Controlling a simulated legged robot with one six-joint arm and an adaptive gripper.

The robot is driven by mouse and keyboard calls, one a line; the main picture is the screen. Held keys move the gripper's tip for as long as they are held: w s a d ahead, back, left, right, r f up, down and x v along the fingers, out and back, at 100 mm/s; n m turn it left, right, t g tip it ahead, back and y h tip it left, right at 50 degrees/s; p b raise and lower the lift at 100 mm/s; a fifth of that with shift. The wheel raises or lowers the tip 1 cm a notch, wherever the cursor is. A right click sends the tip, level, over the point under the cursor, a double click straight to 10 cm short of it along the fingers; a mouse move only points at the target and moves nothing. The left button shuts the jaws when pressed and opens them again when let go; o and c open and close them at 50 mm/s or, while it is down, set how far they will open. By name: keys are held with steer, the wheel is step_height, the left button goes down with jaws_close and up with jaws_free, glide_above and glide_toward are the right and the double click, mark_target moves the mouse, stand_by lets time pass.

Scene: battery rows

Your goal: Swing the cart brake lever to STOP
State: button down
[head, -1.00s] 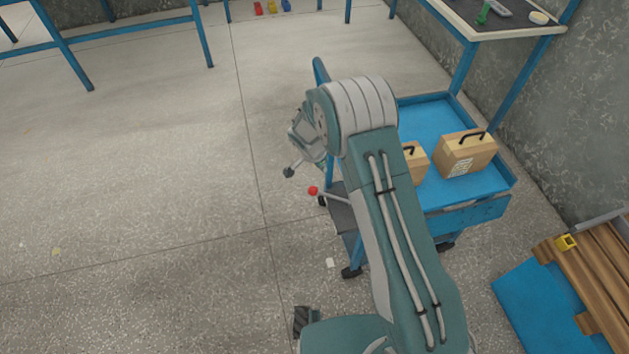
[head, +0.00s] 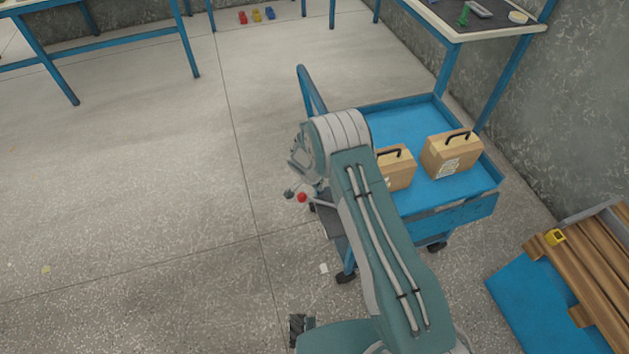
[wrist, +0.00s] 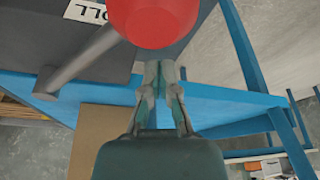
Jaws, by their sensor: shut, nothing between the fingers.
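The brake lever shows in the wrist view as a grey rod (wrist: 78,62) ending in a large red ball knob (wrist: 152,18). In the head view the red knob (head: 302,197) is at the left side of the blue cart (head: 465,207). My gripper (wrist: 165,70) is shut and empty, its fingertips just below the knob in the wrist view; I cannot tell whether they touch it. A white label (wrist: 88,12) reading "OLL" in part lies on the dark plate beside the rod. No STOP mark is visible. In the head view my gripper (head: 289,193) is small and partly hidden by my arm.
Two brown battery boxes with black handles, one at the right (head: 452,155) and one partly behind my arm (head: 398,170), stand on the cart's top. A wooden pallet (head: 590,265) lies at the right.

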steer(key=s+a, duration=0.1)
steer(key=s+a+r, duration=0.1)
steer(key=a, duration=0.1)
steer(key=shift+s+a, duration=0.15)
steer(key=shift+a, duration=0.05)
steer(key=shift+s, duration=0.1)
